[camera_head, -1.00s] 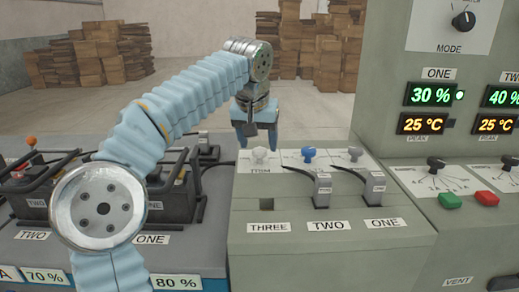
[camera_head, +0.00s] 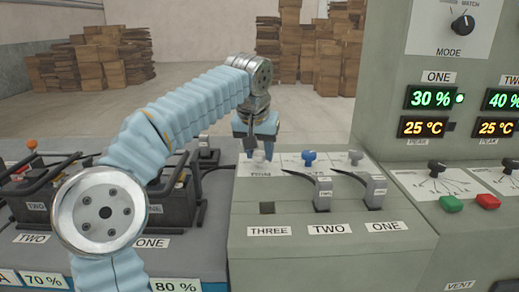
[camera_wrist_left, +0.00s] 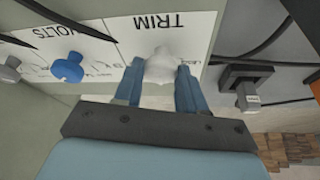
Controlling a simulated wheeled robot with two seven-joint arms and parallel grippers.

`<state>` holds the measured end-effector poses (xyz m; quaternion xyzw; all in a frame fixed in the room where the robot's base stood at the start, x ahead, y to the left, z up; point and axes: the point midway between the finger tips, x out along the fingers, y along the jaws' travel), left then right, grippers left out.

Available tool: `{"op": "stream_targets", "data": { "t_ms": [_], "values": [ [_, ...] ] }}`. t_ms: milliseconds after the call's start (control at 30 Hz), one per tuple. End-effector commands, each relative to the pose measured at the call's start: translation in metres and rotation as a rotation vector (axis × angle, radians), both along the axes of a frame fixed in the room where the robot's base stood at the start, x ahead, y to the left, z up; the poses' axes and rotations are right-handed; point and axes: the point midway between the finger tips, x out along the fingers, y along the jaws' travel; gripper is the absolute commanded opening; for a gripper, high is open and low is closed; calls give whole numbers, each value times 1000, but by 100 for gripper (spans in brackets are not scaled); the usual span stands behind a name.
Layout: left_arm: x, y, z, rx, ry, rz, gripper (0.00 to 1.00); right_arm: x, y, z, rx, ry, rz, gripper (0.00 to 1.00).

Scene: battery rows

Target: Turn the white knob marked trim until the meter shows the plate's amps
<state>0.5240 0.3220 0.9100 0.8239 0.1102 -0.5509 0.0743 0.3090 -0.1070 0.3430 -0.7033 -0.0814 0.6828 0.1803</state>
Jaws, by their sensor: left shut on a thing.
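My left gripper (camera_head: 257,152) is down over the white trim knob at the back left of the grey bench panel. In the left wrist view the white knob (camera_wrist_left: 160,66) sits between the two blue fingers (camera_wrist_left: 159,88), under the printed word TRIM. The fingers are shut on it from both sides. In the head view the fingers mostly hide the knob. I cannot make out a meter showing amps or a plate with an amps figure in these views. My right gripper is out of view.
A blue knob (camera_head: 309,158) marked VOLTS and a grey knob (camera_head: 355,157) stand to the right. Two cable plugs (camera_head: 322,193) (camera_head: 375,191) sit in front, beside an empty socket (camera_head: 267,207). Batteries (camera_head: 165,200) lie left. A tall cabinet (camera_head: 420,60) stands right.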

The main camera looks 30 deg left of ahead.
Motion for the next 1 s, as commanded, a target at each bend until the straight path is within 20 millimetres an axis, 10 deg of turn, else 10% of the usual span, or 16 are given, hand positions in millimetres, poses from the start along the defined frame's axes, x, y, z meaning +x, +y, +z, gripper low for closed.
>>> {"op": "stream_targets", "data": {
  "t_ms": [667, 700, 1000],
  "values": [
    [0, 2, 1, 1, -2, -319, 10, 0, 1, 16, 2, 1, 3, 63],
    [0, 2, 1, 1, -2, -318, 46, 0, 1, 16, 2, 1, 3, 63],
    [0, 2, 1, 2, -1, -318, 64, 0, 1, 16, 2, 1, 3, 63]
  ]
}}
